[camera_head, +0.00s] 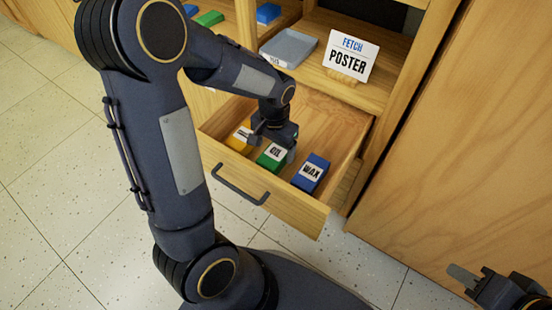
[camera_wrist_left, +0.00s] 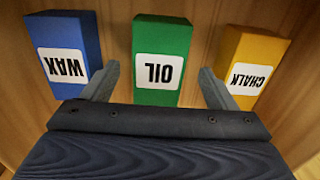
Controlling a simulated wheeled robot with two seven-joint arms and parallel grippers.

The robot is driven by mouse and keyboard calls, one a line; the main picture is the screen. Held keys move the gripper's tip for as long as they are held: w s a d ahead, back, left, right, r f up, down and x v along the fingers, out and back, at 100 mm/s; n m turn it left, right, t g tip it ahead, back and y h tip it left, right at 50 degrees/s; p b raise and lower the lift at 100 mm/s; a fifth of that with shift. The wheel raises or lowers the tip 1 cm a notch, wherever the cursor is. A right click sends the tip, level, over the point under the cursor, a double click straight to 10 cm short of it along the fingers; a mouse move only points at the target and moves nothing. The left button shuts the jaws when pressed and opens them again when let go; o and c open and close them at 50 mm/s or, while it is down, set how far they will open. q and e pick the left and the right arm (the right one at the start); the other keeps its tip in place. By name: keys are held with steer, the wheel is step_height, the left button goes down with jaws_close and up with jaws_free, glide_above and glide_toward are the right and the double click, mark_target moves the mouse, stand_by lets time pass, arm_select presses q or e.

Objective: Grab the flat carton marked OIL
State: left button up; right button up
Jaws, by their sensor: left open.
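The green flat carton marked OIL (camera_head: 272,156) lies in the open drawer, between the blue and yellow cartons. In the left wrist view the OIL carton (camera_wrist_left: 162,60) is in the middle, its label upside down. My left gripper (camera_head: 272,138) is over the drawer at the OIL carton. In the left wrist view its two fingers (camera_wrist_left: 160,88) are apart, one on each side of the carton's near end, with gaps visible. My right gripper (camera_head: 478,285) shows only partly at the lower right, away from the drawer; its finger opening is unclear.
A blue WAX carton (camera_head: 311,173) and a yellow CHALK carton (camera_wrist_left: 252,65) flank the OIL carton. The drawer front (camera_head: 300,207) has a dark handle. On the shelf above are a grey tray (camera_head: 289,48) and a FETCH POSTER sign (camera_head: 350,58).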

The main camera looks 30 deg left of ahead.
mark_target(276, 152)
arm_select(q)
steer(key=f, duration=0.1)
steer(key=f+b, duration=0.1)
steer(key=f, duration=0.1)
steer(key=shift+w+f+b, duration=0.2)
steer(key=shift+w+b, duration=0.05)
steer(key=shift+b, duration=0.05)
steer(key=shift+f, duration=0.4)
steer(key=shift+r, duration=0.1)
steer(key=shift+c, duration=0.3)
steer(key=c, duration=1.1)
